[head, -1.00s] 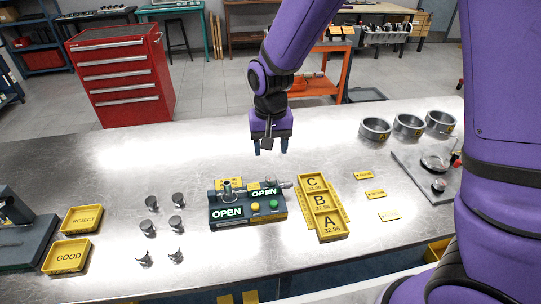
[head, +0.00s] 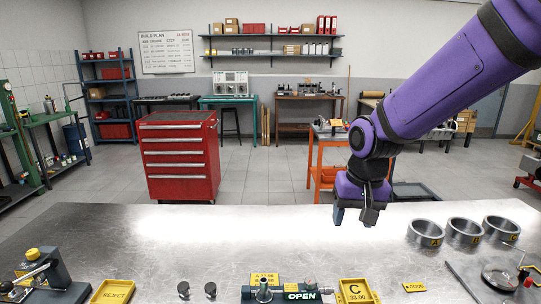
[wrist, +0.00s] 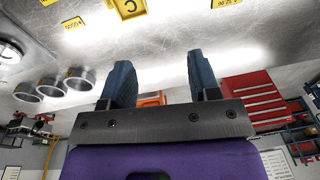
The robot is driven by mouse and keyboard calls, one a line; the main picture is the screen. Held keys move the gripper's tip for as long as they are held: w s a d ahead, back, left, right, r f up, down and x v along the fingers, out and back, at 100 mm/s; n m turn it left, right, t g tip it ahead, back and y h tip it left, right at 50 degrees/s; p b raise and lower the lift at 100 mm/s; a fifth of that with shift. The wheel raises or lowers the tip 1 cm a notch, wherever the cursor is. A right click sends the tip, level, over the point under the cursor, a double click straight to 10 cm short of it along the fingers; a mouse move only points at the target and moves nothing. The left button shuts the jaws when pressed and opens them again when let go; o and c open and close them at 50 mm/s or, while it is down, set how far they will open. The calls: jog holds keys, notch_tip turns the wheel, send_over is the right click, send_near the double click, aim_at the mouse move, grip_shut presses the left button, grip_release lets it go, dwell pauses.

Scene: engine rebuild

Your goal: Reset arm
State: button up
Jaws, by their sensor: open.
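My gripper (head: 354,215) is at the end of the purple arm, above the back part of the metal workbench (head: 200,245) in the head view. In the wrist view its two blue fingers (wrist: 160,85) stand wide apart with nothing between them. The gripper is open and empty. The yellow C tray (head: 354,287) lies on the bench in front of it, apart from the fingers. The fixture with the OPEN label (head: 301,295) is partly cut off by the lower edge of the head view.
Metal rings (head: 426,233) stand on the bench to the right. A yellow REJECT tray (head: 112,291) and two dark small parts (head: 184,288) lie at the left and front. A red tool cabinet (head: 180,160) and an orange cart (head: 322,160) stand behind the bench. The bench's back left is clear.

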jog(key=s+d+r+t, duration=0.2)
jog(key=s+d+r, duration=0.4)
jog(key=s, duration=0.3)
jog(key=s+d+r+t, duration=0.2)
jog(key=s+d+r, duration=0.4)
jog(key=s, duration=0.3)
jog(key=shift+s+d+r+n+h, duration=0.25)
jog(key=shift+s+d+n+h, duration=0.1)
jog(key=shift+d, duration=0.15)
